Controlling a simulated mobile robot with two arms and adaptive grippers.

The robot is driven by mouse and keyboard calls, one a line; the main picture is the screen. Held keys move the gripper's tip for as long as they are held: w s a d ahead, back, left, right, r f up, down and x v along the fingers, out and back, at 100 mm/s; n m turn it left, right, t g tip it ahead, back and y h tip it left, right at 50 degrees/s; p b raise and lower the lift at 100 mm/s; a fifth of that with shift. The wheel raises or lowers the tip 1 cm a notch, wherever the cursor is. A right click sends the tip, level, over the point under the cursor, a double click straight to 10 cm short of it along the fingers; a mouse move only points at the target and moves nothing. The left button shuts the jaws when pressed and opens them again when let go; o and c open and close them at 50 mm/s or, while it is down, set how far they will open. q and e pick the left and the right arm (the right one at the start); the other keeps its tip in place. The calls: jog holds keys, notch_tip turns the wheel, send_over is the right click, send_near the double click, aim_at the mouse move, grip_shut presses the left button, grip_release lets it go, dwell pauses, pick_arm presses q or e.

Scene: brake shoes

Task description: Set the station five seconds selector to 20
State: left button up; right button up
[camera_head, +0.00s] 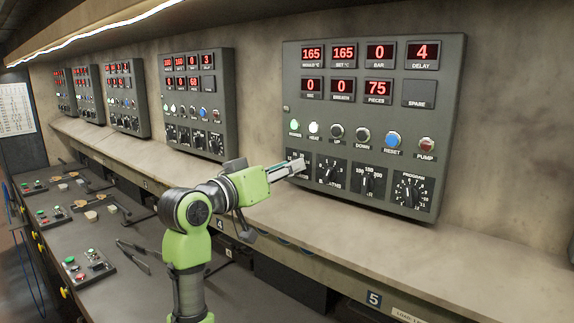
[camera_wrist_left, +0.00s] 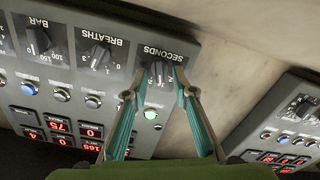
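The station five control panel (camera_head: 372,130) is the large grey box on the wall at the right. Its seconds selector is a dark knob at the lower left of the panel, mostly hidden behind my gripper in the head view. In the left wrist view the seconds selector (camera_wrist_left: 158,73) shows upside down under the word SECONDS. My left gripper (camera_head: 300,165) reaches this dial. In the wrist view its fingers (camera_wrist_left: 160,80) stand apart, one on each side of the knob; firm contact cannot be told. The knob's setting is not readable. My right gripper is not in view.
Breaths (camera_head: 330,170), bar (camera_head: 369,182) and program (camera_head: 411,190) dials sit right of the seconds dial, with buttons above. Another panel (camera_head: 196,100) hangs further left. A beige ledge (camera_head: 400,255) runs below the panels. Wall beside the panel is bare.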

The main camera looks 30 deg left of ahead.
pick_arm(q)
grip_shut()
jog(key=shift+m, duration=0.4)
jog(key=m+b, duration=0.1)
jog(key=m, duration=0.1)
jog(key=shift+d+m, duration=0.1)
jog(key=shift+m, duration=0.3)
jog(key=shift+d+m, duration=0.15)
jog(key=shift+m, duration=1.95)
grip_release()
